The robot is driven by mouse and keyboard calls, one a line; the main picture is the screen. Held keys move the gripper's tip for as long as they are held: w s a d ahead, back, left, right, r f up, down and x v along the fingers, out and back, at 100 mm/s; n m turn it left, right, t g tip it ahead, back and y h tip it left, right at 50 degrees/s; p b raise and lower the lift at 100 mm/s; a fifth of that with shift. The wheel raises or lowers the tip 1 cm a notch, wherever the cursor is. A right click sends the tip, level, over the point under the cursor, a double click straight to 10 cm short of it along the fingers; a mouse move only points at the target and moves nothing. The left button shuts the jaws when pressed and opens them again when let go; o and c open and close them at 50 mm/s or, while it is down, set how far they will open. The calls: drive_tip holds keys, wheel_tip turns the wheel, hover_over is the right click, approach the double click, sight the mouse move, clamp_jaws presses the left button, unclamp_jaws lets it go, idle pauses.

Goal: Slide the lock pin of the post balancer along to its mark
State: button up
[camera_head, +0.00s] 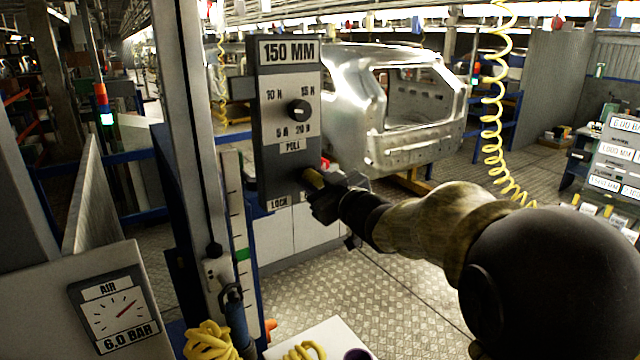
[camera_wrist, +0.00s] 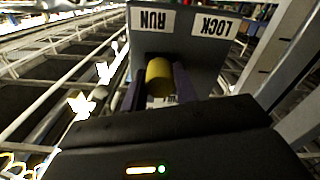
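The post balancer's grey control box (camera_head: 290,130) hangs on the post, with a 150 MM plate on top and a dial. The lock pin (camera_head: 313,178) is a yellow knob low on the box's right side. The LOCK label (camera_head: 279,202) is at the lower left of the box. In the wrist view the LOCK label (camera_wrist: 215,27) and the RUN label (camera_wrist: 151,19) appear upside down, and the pin (camera_wrist: 158,77) lines up with RUN. My gripper (camera_head: 322,188) is at the pin. In the wrist view its fingers (camera_wrist: 160,82) sit on both sides of the pin and appear closed on it.
The post (camera_head: 190,110) stands left of the box, with a scale strip bearing a green mark (camera_head: 243,254). An air gauge (camera_head: 115,309) is at lower left. A car body (camera_head: 400,110) stands behind. A yellow coiled hose (camera_head: 492,110) hangs at right.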

drive_tip(key=shift+s+a+f+b, duration=0.1)
drive_tip(key=shift+s+a+b, duration=0.15)
drive_tip(key=shift+a+b, duration=0.2)
drive_tip(key=shift+s+a+b, duration=0.45)
drive_tip(key=shift+a, duration=0.15)
drive_tip(key=shift+s+a+b, duration=0.4)
drive_tip(key=shift+a, duration=0.2)
drive_tip(key=o, duration=1.1)
drive_tip(key=shift+s, duration=0.1)
drive_tip(key=v, duration=0.7)
